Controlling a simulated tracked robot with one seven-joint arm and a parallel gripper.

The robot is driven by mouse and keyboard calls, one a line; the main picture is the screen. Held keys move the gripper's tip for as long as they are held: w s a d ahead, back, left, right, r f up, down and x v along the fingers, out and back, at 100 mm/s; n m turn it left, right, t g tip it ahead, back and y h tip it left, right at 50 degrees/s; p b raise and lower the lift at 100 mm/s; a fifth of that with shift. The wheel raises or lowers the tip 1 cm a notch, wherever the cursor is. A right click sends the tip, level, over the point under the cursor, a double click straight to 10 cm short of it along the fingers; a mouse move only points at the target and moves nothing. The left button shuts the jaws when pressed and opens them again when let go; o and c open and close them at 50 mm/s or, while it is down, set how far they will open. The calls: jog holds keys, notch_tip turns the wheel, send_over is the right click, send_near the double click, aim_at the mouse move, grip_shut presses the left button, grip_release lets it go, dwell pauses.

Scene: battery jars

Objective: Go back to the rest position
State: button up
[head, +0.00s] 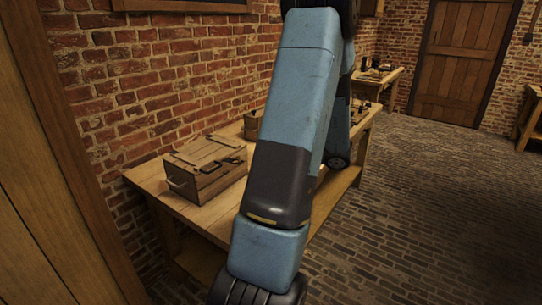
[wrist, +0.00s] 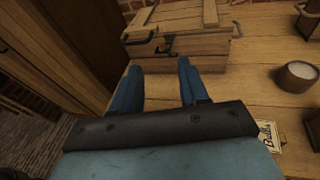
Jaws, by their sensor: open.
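My gripper (wrist: 160,66) shows in the wrist view with its two blue fingers apart and nothing between them. The fingertips point toward a closed wooden chest (wrist: 180,42) with dark metal fittings. I cannot tell whether they touch it. In the head view my blue arm crosses the middle of the picture and hides part of the workbench; the gripper's fingers are not clearly seen there. The chest also shows in the head view (head: 207,170), on the left part of the workbench (head: 150,180) by the brick wall.
In the wrist view, a round cup with pale contents (wrist: 299,75) and a lettered card (wrist: 266,137) lie right of my gripper. A wooden box (wrist: 309,22) is at the right edge. A second table (head: 383,75) stands farther back. The brick floor (head: 430,210) at right is clear.

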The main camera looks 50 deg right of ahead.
dwell(0.3)
jog(key=w+a+r+n+g+y, duration=0.1)
jog(key=w+a+r+n+g, duration=0.15)
jog(key=a+n, duration=0.4)
jog(key=w+a+r+n+g+y, duration=0.1)
jog(key=a+r+n+g, duration=0.25)
jog(key=a, duration=0.65)
jog(key=w+a+r+n+g+y, duration=0.15)
jog(key=a+n+g, duration=0.25)
jog(key=a, duration=0.4)
jog(key=s+a+r+n+h, duration=0.4)
jog(key=a+n, duration=0.3)
jog(key=n, duration=0.2)
jog(key=s+a+r+n+t+h, duration=0.1)
jog(key=s+a+r+n+h, duration=0.4)
jog(key=s+a+n, duration=0.2)
jog(key=a+n, duration=0.1)
jog(key=n, duration=0.1)
jog(key=shift+r+n, duration=0.2)
jog(key=shift+n, duration=0.1)
jog(key=shift+a, duration=0.1)
jog(key=shift+c, duration=0.4)
